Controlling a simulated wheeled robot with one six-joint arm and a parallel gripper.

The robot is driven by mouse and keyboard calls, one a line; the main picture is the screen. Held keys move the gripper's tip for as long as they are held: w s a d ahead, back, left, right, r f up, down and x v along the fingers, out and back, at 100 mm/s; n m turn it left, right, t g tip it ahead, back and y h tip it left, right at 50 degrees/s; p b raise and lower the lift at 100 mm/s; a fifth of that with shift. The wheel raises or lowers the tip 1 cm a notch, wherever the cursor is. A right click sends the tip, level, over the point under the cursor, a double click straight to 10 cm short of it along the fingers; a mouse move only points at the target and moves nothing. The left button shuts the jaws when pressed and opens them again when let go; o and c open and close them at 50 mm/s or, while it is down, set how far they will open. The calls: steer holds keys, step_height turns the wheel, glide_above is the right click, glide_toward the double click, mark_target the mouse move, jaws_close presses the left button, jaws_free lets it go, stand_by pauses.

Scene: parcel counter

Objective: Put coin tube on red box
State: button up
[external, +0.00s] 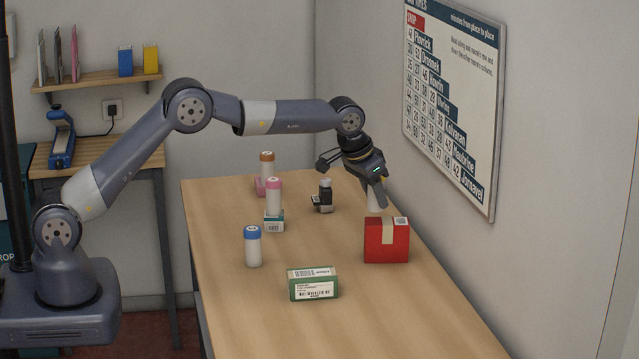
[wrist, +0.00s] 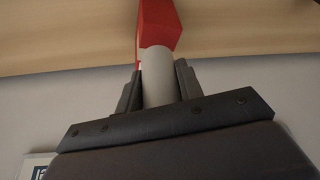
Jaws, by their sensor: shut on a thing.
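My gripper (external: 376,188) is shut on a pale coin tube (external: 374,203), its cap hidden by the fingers. The tube is held at the far side of the red box (external: 386,244), with its lower end near the box's top edge. I cannot tell whether they touch. In the wrist view the tube (wrist: 157,78) sits between both fingers, and the red box (wrist: 158,25) shows just beyond its end. The red box stands on the counter and has a cream strip and a label on it.
On the counter (external: 330,335) stand a blue-capped tube (external: 253,248), a pink-capped tube (external: 274,200) on or behind a teal-white box (external: 274,222), a brown-capped tube (external: 267,168), a black-topped item (external: 325,192) and a green box (external: 313,284). A wall board (external: 450,110) hangs right.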

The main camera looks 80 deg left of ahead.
mark_target(374, 207)
steer(key=shift+f, duration=1.45)
steer(key=shift+f, duration=0.2)
steer(key=o, duration=1.1)
steer(key=b+v, duration=0.1)
steer(key=v, duration=1.1)
steer(key=shift+r+b, duration=0.2)
steer(key=shift+b, duration=0.2)
steer(key=shift+o, duration=0.2)
